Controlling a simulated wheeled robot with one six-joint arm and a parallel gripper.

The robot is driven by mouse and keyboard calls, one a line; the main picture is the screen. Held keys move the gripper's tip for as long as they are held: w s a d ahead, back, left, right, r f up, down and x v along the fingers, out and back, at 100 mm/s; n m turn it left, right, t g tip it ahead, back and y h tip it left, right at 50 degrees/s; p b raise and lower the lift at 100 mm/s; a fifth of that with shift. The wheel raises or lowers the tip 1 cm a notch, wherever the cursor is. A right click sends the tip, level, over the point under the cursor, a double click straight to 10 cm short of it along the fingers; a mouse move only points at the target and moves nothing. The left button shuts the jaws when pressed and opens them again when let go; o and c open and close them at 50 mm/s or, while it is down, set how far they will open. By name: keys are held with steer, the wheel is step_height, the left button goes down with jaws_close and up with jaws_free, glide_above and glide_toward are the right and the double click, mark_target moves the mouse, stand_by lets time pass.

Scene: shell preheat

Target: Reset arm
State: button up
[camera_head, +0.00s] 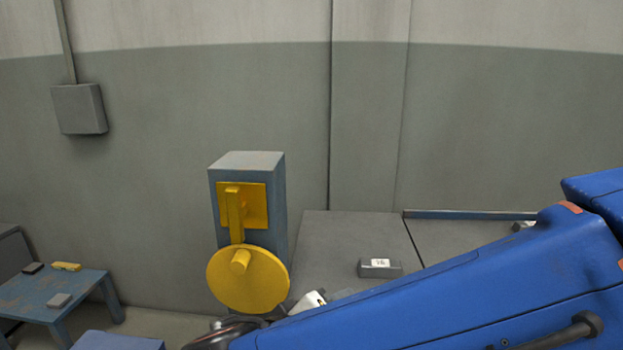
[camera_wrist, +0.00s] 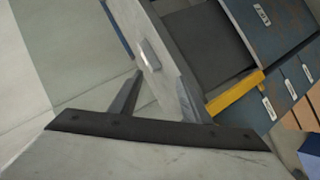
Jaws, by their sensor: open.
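My gripper (camera_wrist: 160,95) is open in the wrist view, with its two dark fingers apart and nothing between them that I can see held. Beyond the fingers lies a grey surface with a small grey block (camera_wrist: 148,53) on it. In the head view my blue arm reaches in from the right toward the lower middle, and its end is partly cut off by the bottom edge. A blue-grey post (camera_head: 247,165) with a yellow lever (camera_head: 235,214) and a round yellow disc (camera_head: 248,280) stands just beyond the arm's end.
A grey worktop (camera_head: 330,240) behind my arm carries a labelled grey block (camera_head: 380,268). A low blue table (camera_head: 40,292) with small blocks stands at left. The wrist view shows a yellow bar (camera_wrist: 236,94) on blue labelled panels (camera_wrist: 264,15). A grey box (camera_head: 79,109) hangs on the wall.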

steer(key=s+d+f+m+g+y, duration=0.2)
steer(key=d, duration=0.6)
steer(key=s+d+f+m+g+y, duration=0.2)
steer(key=d, duration=0.6)
steer(key=s+d+f+m+g+y, duration=0.1)
steer(key=s+d+f+g+y, duration=0.1)
steer(key=d, duration=0.7)
steer(key=shift+s+f+m+y, duration=0.3)
steer(key=shift+m+y, duration=0.1)
steer(key=shift+y, duration=0.1)
steer(key=shift+d, duration=0.1)
